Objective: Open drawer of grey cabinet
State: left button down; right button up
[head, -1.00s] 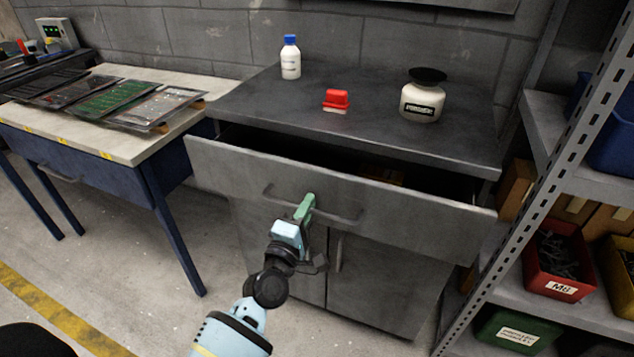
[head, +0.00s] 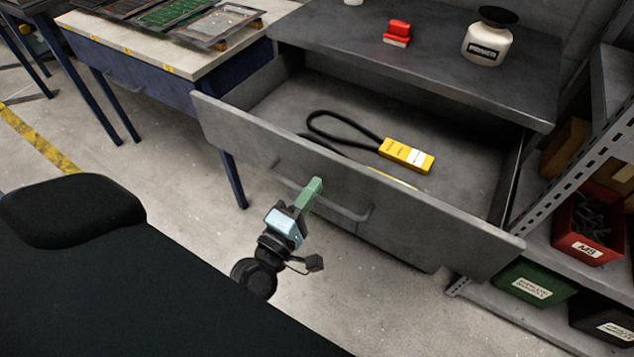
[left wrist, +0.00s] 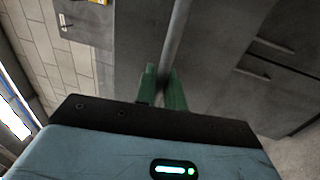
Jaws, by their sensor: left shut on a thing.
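The grey cabinet (head: 420,65) stands with its top drawer (head: 240,125) pulled far out. The drawer's bar handle (head: 345,211) runs along its front panel. My left gripper (head: 312,190) is at the left part of the handle, its green fingers shut on the bar. In the left wrist view the green fingers (left wrist: 162,88) close around the handle bar (left wrist: 177,40). Inside the drawer lie a yellow pendant-like box (head: 407,155) and a black cable loop (head: 335,118). A second yellow piece is partly hidden behind the front panel. My right gripper is out of view.
On the cabinet top stand a red object (head: 397,33) and a white jar with a black lid (head: 487,42). A workbench (head: 180,55) with boards is at the left. Shelving with a red bin (head: 587,232) and a green bin (head: 530,285) is close at the right.

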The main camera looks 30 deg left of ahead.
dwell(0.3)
pick_arm(q)
jog(key=c, duration=1.6)
grip_release()
jog(key=shift+o, duration=0.2)
jog(key=shift+s, duration=0.15)
jog(key=s+f+b, duration=0.1)
jog(key=s, duration=0.6)
jog(key=shift+s+f, duration=0.25)
jog(key=shift+a, duration=0.1)
